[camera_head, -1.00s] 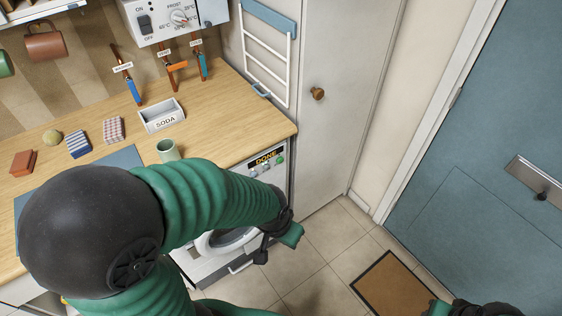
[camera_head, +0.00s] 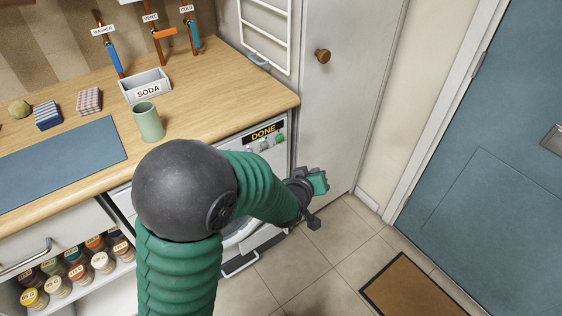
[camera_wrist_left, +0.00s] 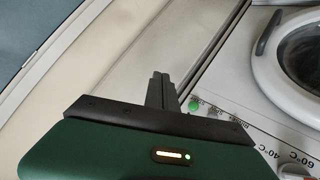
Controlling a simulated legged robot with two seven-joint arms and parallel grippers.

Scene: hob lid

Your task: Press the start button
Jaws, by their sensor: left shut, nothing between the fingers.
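My left gripper (camera_head: 320,171) is in front of the machine's right side, below and right of the button in the head view. The left fingers (camera_wrist_left: 158,90) are shut and empty, and look apart from the button. The washing machine (camera_head: 283,160) is partly hidden behind my left arm. My right gripper is out of view.
A wooden worktop (camera_head: 218,92) above the machine carries a green cup (camera_head: 148,122) and a SODA box (camera_head: 146,88). A tall white cupboard (camera_head: 340,110) stands close on the right. The tiled floor (camera_head: 320,285) is open up to the brown mat (camera_head: 410,287).

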